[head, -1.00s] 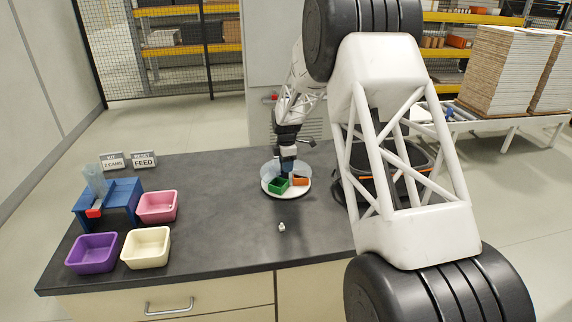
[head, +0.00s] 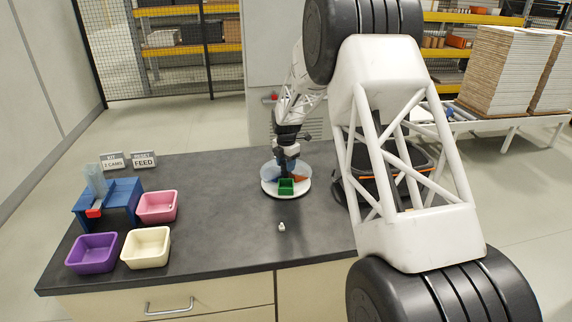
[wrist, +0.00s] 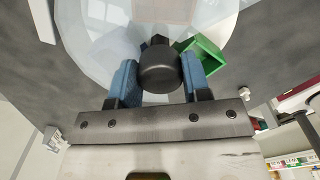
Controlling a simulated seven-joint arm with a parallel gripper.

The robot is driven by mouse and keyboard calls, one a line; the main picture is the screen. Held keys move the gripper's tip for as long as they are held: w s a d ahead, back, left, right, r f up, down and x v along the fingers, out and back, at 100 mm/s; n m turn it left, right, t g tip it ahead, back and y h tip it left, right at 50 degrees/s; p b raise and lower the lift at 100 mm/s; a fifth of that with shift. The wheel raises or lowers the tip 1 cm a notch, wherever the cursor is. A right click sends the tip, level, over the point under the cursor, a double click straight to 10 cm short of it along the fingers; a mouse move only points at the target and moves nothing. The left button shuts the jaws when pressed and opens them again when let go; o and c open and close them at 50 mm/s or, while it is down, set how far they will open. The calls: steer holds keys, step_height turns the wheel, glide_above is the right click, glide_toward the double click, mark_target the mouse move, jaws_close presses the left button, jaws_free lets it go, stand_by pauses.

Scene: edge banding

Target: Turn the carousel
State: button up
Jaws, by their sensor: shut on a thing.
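The carousel (head: 267,189) is a round white turntable with a low clear wall, standing on the dark bench. A green bin (head: 286,187) sits at its front. Part of an orange bin shows behind and to the right of it (head: 298,178). My gripper (head: 286,163) is over the carousel's middle, pointing down. In the wrist view its blue fingers (wrist: 161,86) are shut on a round black knob (wrist: 160,67) at the carousel's centre. The green bin is beside the right finger there (wrist: 204,55). The far side of the carousel is partly hidden by my gripper.
A blue stand (head: 122,192) and pink (head: 157,207), purple (head: 92,253) and cream (head: 146,248) bins stand at the left. A small pale piece (head: 282,227) lies in front of the carousel. The bench between is clear. My arm hides the right side.

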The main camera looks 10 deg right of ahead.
steer(key=shift+n, duration=1.1)
steer(key=o, duration=1.3)
steer(key=shift+r, duration=0.1)
steer(key=shift+r, duration=3.85)
